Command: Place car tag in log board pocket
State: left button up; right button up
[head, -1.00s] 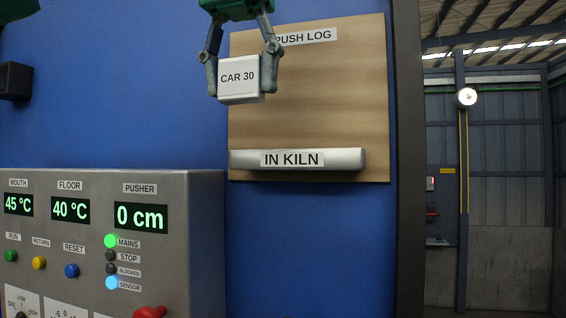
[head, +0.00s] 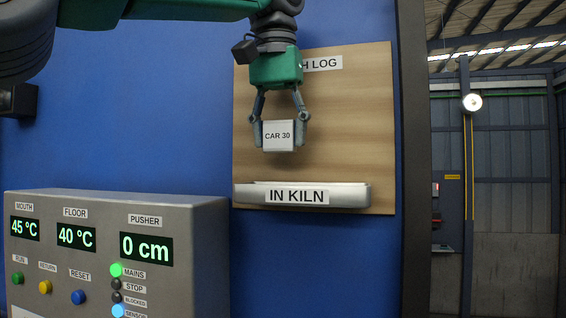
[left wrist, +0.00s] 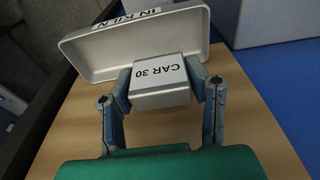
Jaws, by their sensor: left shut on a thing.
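The car tag (head: 278,136) is a white block marked CAR 30. My left gripper (head: 279,132) is shut on its two sides and holds it upright in front of the wooden log board (head: 345,120). The silver pocket (head: 350,195), labelled IN KILN, runs along the board's lower part. In the head view the tag is above the pocket, with a gap between them. The left wrist view shows the tag (left wrist: 160,72) between the fingers, with the open pocket (left wrist: 100,60) beyond it. My right gripper is not in view.
A grey control panel (head: 190,215) with displays, buttons and lamps stands at the lower left. The board hangs on a blue wall (head: 150,140). A dark post (head: 412,150) stands right of the board.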

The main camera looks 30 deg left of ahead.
aim_at(283, 181)
pick_arm(q)
jog(key=f, duration=0.1)
jog(key=w+f, duration=0.1)
jog(key=f, duration=0.1)
jog(key=shift+a, duration=0.1)
jog(key=shift+s+d+f, duration=0.1)
jog(key=shift+d+f, duration=0.15)
jog(key=shift+f, duration=0.2)
jog(key=shift+s+d+f, duration=0.1)
jog(key=shift+d+f, duration=0.1)
jog(key=shift+f, duration=0.95)
jog(key=shift+w+a+f, duration=0.1)
jog(key=shift+w+f, duration=0.2)
jog(key=shift+f, duration=0.15)
jog(key=shift+w+a, duration=0.1)
jog(key=o, duration=1.2)
jog(key=shift+a, duration=0.2)
